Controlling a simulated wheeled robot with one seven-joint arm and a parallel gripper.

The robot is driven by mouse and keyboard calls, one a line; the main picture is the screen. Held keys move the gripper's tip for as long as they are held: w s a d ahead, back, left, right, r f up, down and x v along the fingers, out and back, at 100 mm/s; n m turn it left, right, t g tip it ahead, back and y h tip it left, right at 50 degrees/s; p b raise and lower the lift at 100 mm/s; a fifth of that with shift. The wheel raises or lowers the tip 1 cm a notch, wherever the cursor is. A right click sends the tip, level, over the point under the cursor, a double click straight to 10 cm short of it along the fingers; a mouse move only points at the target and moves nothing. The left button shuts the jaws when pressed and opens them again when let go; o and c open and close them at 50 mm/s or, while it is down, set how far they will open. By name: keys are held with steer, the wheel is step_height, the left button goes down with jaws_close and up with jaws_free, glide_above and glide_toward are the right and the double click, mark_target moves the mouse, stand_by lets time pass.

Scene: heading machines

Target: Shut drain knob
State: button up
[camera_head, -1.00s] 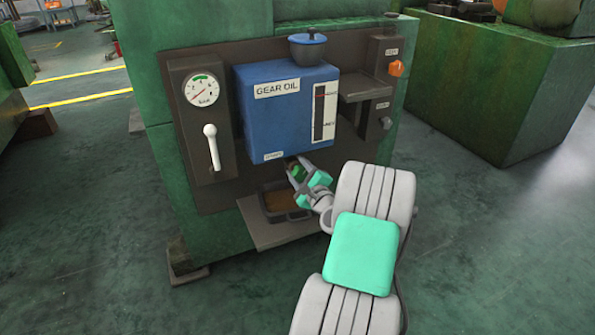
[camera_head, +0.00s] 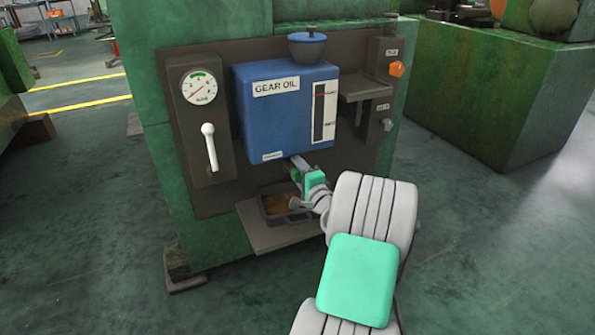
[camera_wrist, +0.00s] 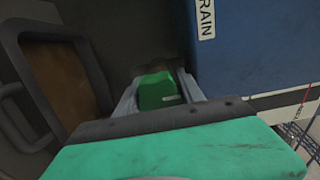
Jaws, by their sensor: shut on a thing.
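The green drain knob (camera_wrist: 160,91) shows in the wrist view between the two fingers of my gripper (camera_wrist: 158,88), below the "DRAIN" label (camera_wrist: 206,18). My gripper is shut on it. In the head view my gripper (camera_head: 300,171) reaches under the blue gear oil tank (camera_head: 285,115), and its fingers and hand mostly cover the knob. The drain tray (camera_head: 272,217) stands below with brown oil in it. It also shows at the left in the wrist view (camera_wrist: 95,75).
A gauge (camera_head: 199,87) and a white lever (camera_head: 211,147) are on the panel left of the tank. An orange knob (camera_head: 397,69) is at the upper right. A shelf (camera_head: 285,238) juts out under the tray. The floor in front is clear.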

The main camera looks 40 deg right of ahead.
stand_by(0.4)
steer(key=o, duration=1.4)
steer(key=shift+c, duration=0.2)
